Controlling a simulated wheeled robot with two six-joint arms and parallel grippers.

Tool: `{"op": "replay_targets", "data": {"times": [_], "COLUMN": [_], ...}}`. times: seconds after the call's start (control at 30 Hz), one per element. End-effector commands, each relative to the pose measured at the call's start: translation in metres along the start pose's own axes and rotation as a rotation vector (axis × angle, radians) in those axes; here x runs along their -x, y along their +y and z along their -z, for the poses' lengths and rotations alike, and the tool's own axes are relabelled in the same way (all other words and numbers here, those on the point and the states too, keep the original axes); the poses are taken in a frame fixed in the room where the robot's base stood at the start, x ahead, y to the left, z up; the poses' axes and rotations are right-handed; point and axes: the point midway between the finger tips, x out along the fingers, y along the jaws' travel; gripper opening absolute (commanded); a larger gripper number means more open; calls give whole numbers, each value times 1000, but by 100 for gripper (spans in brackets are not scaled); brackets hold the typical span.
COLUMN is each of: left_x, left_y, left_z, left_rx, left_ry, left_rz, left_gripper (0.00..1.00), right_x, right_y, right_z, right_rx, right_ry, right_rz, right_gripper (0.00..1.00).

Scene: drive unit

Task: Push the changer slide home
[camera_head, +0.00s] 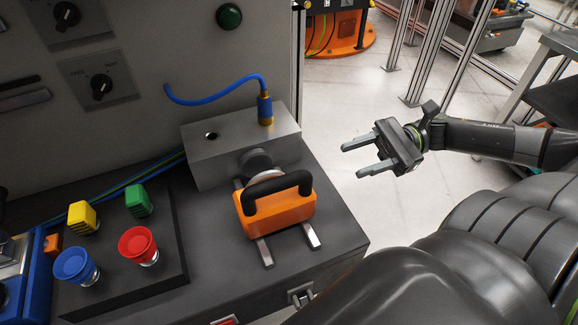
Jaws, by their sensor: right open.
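The changer slide (274,213) is an orange block with a black arched handle (278,184). It sits on two metal rails (264,251) on the dark bench top. Behind it stands a grey metal block (238,143) with a hole in its top and a round dark boss facing the slide. The slide's back is close to the boss; I cannot tell whether they touch. My right gripper (360,158) is open and empty, to the right of the slide and apart from it, over the floor beyond the bench edge. My left gripper is out of view.
A blue hose (215,99) plugs into the grey block's top. A dark panel (120,235) at left carries blue, red, yellow and green buttons. A panel wall with knobs (101,86) stands behind. Aluminium posts (434,50) are at back right. Open floor lies right of the bench.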

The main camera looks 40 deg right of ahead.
Motion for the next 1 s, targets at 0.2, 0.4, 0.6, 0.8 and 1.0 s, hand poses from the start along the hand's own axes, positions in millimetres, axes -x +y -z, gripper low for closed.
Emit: {"op": "replay_targets", "data": {"times": [0.2, 0.4, 0.6, 0.8, 1.0], "left_x": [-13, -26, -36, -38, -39], "left_y": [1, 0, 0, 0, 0], "left_z": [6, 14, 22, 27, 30], "left_rx": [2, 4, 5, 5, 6], "left_ry": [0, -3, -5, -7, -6], "left_rz": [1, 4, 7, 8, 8], "left_gripper": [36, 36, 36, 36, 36], "right_x": [-46, -89, -123, -140, -147], "right_y": [1, 1, 0, 0, -1], "right_z": [3, 4, 3, 2, 0], "right_rx": [3, 5, 5, 0, -2], "right_ry": [-7, -7, -6, -2, -1], "right_rz": [-2, 0, 2, 2, 3], "right_gripper": [45, 45, 45, 45, 45]}}
